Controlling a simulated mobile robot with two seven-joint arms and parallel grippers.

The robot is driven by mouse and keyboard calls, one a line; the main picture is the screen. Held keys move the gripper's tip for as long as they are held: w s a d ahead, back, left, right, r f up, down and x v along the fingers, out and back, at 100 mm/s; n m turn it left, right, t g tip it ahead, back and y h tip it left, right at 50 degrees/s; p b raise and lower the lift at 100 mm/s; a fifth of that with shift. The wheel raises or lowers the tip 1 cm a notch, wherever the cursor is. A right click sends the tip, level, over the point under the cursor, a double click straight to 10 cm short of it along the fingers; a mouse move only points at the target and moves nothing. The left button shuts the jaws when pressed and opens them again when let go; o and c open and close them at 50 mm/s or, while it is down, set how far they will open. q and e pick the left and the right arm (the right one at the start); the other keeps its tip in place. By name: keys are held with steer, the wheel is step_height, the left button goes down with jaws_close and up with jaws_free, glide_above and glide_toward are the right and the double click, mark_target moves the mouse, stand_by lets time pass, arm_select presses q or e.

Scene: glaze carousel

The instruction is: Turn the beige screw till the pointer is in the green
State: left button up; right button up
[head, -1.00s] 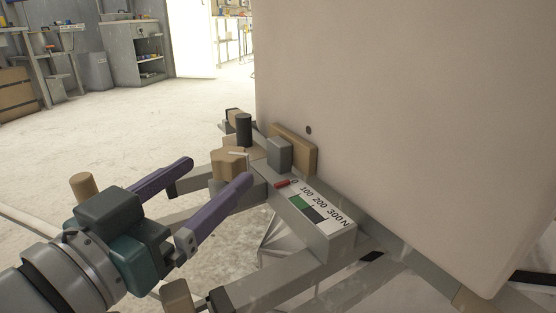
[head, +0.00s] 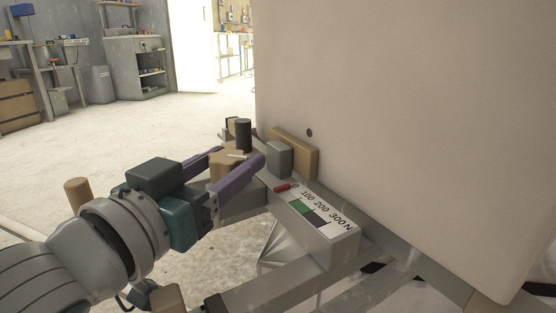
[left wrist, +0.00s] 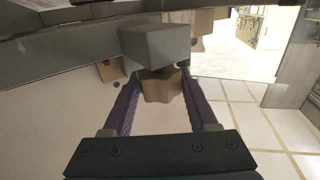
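The red pointer (head: 283,188) is at the 0 end of the scale plate (head: 327,227), short of the green band (head: 301,206). My right gripper is not in view.
A grey block (head: 279,158) and beige pad (head: 297,152) stand beside the knob, against a large pale body (head: 410,120). A dark upright cylinder (head: 243,134) is just behind the knob. Grey beams run along the front. Floor at left is open.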

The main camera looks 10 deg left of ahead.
arm_select(q)
steer(key=c, duration=0.8)
steer(key=shift+a+r+m+g+h+p, duration=0.1)
steer(key=shift+m+g+h+p, duration=0.2)
steer(key=shift+m+h+p, duration=0.6)
steer(key=m+g+h, duration=0.1)
steer(key=h, duration=0.1)
steer(key=shift+h, duration=0.3)
steer(key=shift+w+a+m+g+h, duration=0.1)
steer(key=shift+m+g+h, duration=0.7)
steer(key=shift+m+h, duration=0.3)
steer(key=shift+f+m+g+h+b, duration=0.25)
steer(key=shift+m+g+h+b, duration=0.25)
steer(key=shift+m+g+h, duration=0.45)
steer(key=m+g+h+b, duration=0.1)
steer(key=m+g+b, duration=0.1)
steer(key=b, duration=0.3)
steer(key=m+g+h+b, duration=0.2)
steer(key=m+g+b, duration=0.1)
steer(key=g+b, duration=0.2)
steer(key=m+g+h+b, duration=0.2)
steer(key=g+b, duration=0.2)
steer(key=b, duration=0.1)
steer(key=shift+f+m+h+b, duration=0.2)
steer(key=shift+m+h+b, duration=0.05)
steer(key=shift+b, duration=0.15)
steer(key=shift+r+m+g+b, duration=0.3)
steer(key=shift+m+g+b, duration=0.35)
steer(key=shift+b, duration=0.65)
